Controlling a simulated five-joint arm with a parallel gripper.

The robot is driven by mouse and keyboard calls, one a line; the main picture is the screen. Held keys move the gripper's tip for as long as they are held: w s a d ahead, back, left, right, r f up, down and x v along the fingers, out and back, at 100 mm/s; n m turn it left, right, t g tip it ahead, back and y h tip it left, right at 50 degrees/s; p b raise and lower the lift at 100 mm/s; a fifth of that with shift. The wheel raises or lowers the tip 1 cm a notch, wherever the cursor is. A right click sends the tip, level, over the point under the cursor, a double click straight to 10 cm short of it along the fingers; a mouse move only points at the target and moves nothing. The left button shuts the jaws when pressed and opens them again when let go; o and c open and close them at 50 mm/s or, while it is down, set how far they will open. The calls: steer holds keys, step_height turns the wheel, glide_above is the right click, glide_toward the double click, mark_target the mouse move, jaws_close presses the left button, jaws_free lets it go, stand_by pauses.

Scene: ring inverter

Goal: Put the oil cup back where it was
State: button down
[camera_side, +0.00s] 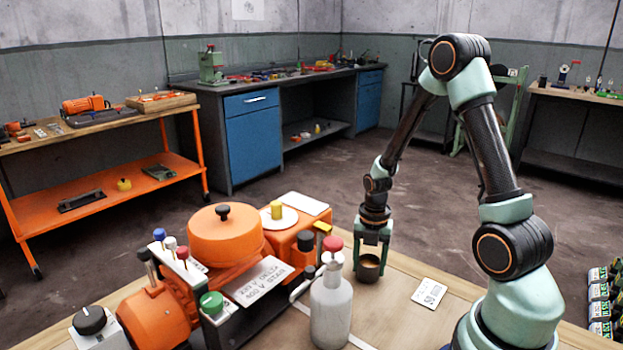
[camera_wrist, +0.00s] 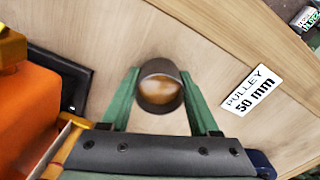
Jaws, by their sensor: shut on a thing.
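The oil cup (camera_side: 369,269) is a small dark round cup with an open top. My gripper (camera_side: 371,248) points down and is shut on it, with green fingers on either side. In the wrist view the oil cup (camera_wrist: 160,90) sits upright between the fingertips, with amber-brown showing inside. It is over the bare wooden bench (camera_side: 398,325), to the right of the orange machine (camera_side: 225,236). I cannot tell whether its base touches the wood.
A grey bottle with a red top (camera_side: 331,307) stands in front and left of the cup. A "PULLEY 50 mm" card (camera_wrist: 253,89) lies to the right, also in the side view (camera_side: 429,292). Bare wood lies between cup and card. The bench's back edge is close behind.

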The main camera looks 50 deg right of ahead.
steer(key=shift+f, duration=0.15)
steer(key=shift+c, duration=0.6)
jaws_free()
step_height(320, 180, up, 11)
steer(key=s+a+r+m+t, duration=0.1)
steer(key=a+r+m+t, duration=0.1)
steer(key=a+r+m, duration=0.4)
steer(key=s+a+r+m+t, duration=0.1)
steer(key=a+r+m+t, duration=0.2)
steer(key=a+r+m, duration=0.4)
steer(key=shift+a+r+m+t, duration=0.3)
steer(key=shift+a+m, duration=1)
steer(key=shift+m, duration=3.4)
